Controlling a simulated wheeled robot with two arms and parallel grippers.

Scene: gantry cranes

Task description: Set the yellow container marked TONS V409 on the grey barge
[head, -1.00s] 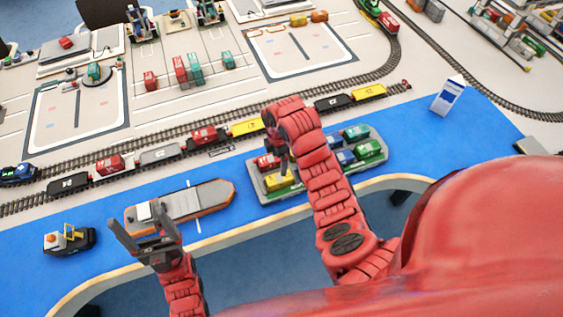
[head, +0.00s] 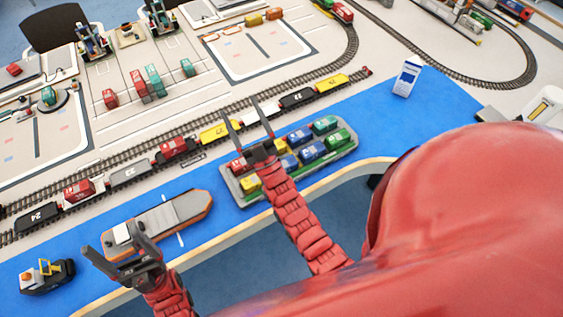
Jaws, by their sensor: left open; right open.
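A grey-decked barge (head: 178,216) with an orange hull lies on the blue water at left centre. The lettering is too small to read, so I cannot tell which is marked TONS V409. My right gripper (head: 243,112) is open and empty; its fingers point away from me, in front of the train in the picture, and its wrist hides part of the tray. My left gripper (head: 109,238) is open beside the barge's near left end.
A train with a yellow wagon (head: 220,131) stands on the track behind the water. A black tug (head: 46,276) sits at the far left. A blue-white box (head: 406,78) stands at the right. Blue water between the tray and the box is clear.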

